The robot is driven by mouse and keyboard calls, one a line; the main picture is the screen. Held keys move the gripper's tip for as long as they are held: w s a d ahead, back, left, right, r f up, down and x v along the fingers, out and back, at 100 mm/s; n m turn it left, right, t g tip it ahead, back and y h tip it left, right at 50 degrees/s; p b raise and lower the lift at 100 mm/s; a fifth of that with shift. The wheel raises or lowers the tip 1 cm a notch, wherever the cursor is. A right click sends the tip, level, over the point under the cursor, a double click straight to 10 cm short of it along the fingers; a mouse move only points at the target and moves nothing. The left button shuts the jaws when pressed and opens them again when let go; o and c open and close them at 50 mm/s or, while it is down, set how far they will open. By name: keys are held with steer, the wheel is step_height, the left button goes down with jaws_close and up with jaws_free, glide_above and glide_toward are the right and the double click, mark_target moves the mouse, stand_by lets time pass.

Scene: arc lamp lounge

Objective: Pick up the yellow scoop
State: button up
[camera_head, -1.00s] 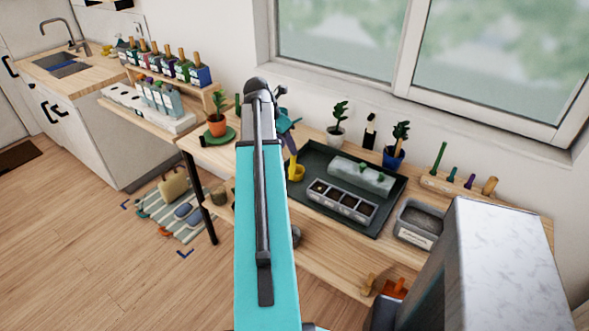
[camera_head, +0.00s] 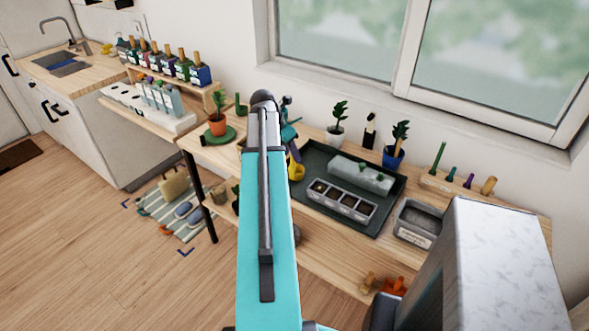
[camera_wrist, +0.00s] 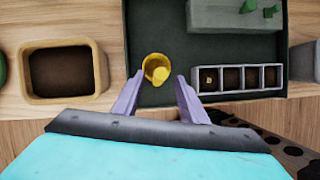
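The yellow scoop (camera_head: 297,172) is at the left edge of the dark tray (camera_head: 315,154) on the wooden bench. In the wrist view the scoop (camera_wrist: 155,68) lies over the tray near its left side, at the opening between my two purple fingertips. My gripper (camera_wrist: 158,78) is open, with a finger on either side of the scoop's near part. I cannot tell whether either finger touches it. In the head view my arm hides most of the gripper, and one purple finger shows just above the scoop.
The tray also holds a four-cell seed planter (camera_head: 340,200) and a grey block-like planter (camera_head: 362,174). A soil-filled wooden box (camera_wrist: 62,72) stands left of the tray. Potted plants (camera_head: 394,154) stand behind it, and a grey soil bin (camera_head: 418,222) is at right.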

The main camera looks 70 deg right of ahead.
steer(key=shift+p+x, duration=0.7)
steer(key=shift+x, duration=1.55)
jaws_close()
